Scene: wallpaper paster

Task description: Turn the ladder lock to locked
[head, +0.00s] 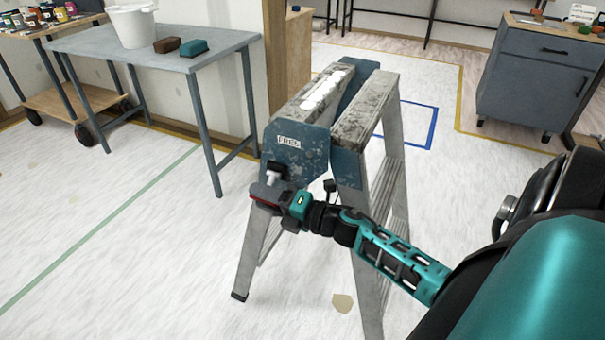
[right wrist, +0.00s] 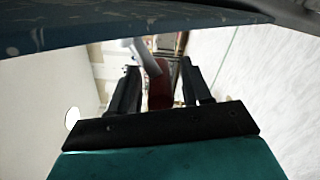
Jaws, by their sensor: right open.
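The stepladder has a scuffed blue end plate (head: 292,158) with a small white label (head: 289,142) whose letters I cannot read for certain. My right gripper (head: 268,190) is just below the label, at the front of this plate. Its two black fingers (right wrist: 158,68) are spread apart in the right wrist view. A dark red piece (right wrist: 158,90), which looks like the lock's lever, shows between them; I cannot tell whether they touch it. A pale grey bar (right wrist: 146,56) slants beside it. The gripper partly hides the lock in the head view. My left gripper is out of view.
A grey table (head: 215,58) with a white bucket (head: 131,25), a brown block (head: 167,44) and a teal block (head: 194,48) stands left of the ladder. A blue-grey cabinet (head: 535,85) is at the right. The floor left of the ladder is clear.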

